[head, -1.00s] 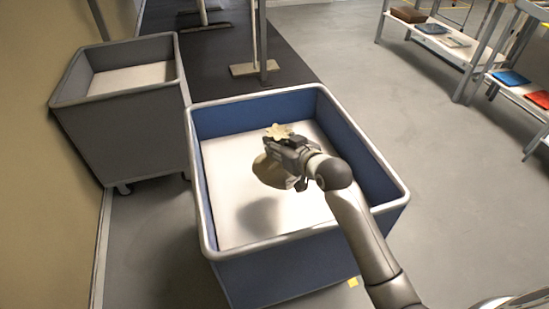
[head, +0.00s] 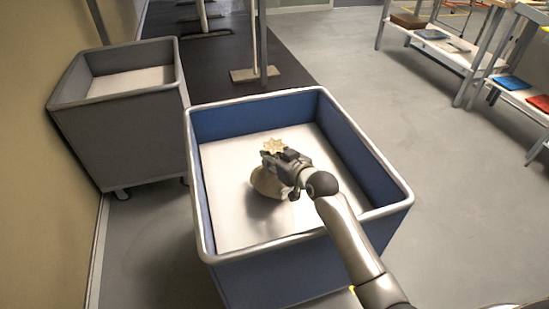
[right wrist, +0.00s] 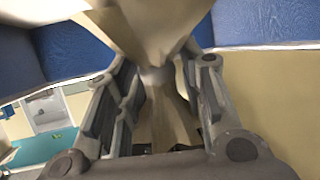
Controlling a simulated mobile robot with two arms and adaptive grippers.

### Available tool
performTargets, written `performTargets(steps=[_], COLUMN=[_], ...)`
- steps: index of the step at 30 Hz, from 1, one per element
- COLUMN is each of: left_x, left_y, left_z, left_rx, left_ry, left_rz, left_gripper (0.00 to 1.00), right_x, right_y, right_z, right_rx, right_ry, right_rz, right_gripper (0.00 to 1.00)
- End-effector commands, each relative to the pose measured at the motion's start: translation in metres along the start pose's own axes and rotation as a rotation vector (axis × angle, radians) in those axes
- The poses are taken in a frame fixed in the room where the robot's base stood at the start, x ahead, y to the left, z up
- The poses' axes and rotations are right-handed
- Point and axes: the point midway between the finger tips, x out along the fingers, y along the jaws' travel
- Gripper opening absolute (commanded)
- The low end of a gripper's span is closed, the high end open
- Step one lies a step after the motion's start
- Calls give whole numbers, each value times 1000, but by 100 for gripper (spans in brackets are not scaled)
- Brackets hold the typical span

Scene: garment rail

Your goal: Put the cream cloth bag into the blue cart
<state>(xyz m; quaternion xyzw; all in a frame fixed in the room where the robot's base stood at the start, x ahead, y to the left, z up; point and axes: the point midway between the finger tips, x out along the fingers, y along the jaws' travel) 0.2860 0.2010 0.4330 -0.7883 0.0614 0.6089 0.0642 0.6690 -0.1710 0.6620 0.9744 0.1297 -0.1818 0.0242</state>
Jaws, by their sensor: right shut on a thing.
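The blue cart (head: 280,281) stands in the middle of the head view, with a pale metal rim and a white inside floor. The cream cloth bag (head: 268,184) hangs from my right gripper (head: 278,158), inside the cart's walls and low over its floor. The bag's gathered top sticks out above the fingers. In the right wrist view the fingers (right wrist: 158,95) are closed on both sides of the bag's cloth (right wrist: 150,28), with blue cart wall behind it. I cannot tell whether the bag's underside touches the floor. My left gripper is not in view.
A grey cart (head: 125,137) stands just left of the blue one, against a tan wall (head: 30,200). A low shelf (head: 455,58) with folded items stands at the upper right. Open grey floor (head: 440,190) lies right of the blue cart.

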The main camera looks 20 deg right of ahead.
Motion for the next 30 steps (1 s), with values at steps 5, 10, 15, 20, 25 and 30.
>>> performTargets(steps=[5,10,15,20,25,30], left_x=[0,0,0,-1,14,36], left_y=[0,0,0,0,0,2], left_z=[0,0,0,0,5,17], left_rx=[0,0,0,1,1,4], left_ry=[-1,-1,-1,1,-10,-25], left_rz=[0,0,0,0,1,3], left_gripper=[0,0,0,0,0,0], right_x=[0,0,0,-2,-19,-50], right_y=[0,0,0,0,0,0], right_z=[0,0,0,0,0,-2], right_rx=[1,0,0,0,0,-1], right_ry=[-1,0,-1,-1,-2,-2], right_rz=[0,0,0,0,0,0], right_gripper=[41,59,59,59,59,59])
